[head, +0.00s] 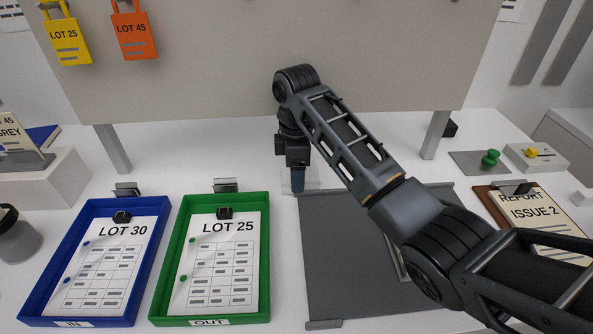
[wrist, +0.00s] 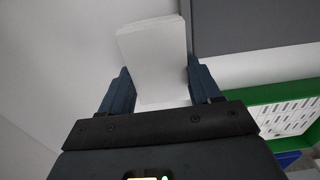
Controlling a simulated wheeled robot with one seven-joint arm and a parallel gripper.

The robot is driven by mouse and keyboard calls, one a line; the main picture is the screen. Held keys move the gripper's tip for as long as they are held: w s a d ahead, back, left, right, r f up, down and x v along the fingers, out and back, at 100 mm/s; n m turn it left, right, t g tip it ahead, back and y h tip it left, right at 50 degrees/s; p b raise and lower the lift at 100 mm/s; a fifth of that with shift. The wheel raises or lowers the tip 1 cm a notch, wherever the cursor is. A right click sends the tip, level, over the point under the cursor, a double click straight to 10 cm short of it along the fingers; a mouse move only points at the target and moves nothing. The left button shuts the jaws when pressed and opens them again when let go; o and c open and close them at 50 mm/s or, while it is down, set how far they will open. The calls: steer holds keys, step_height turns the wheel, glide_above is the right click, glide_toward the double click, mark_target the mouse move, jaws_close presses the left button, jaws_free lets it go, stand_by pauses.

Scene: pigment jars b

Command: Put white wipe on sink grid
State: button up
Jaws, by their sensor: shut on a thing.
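My gripper (head: 297,182) points down at the back of the white table, just behind the grey mat. In the wrist view, white layered sheets that look like the white wipe (wrist: 152,45) lie between the two blue fingers of my gripper (wrist: 157,85), which are shut on it. In the head view, a pale, faint shape shows around the fingertips; its outline is hard to tell. I cannot make out a sink grid in either view.
A grey mat (head: 340,255) lies in front of my gripper, partly hidden by my arm. A green tray (head: 178,232) and a blue tray (head: 65,230) hold papers at left. A clipboard (head: 530,212) lies at right. A beige panel (head: 210,60) stands behind.

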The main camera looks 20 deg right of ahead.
steer(key=shift+f, duration=0.2)
steer(key=o, duration=0.7)
steer(key=shift+o, duration=0.2)
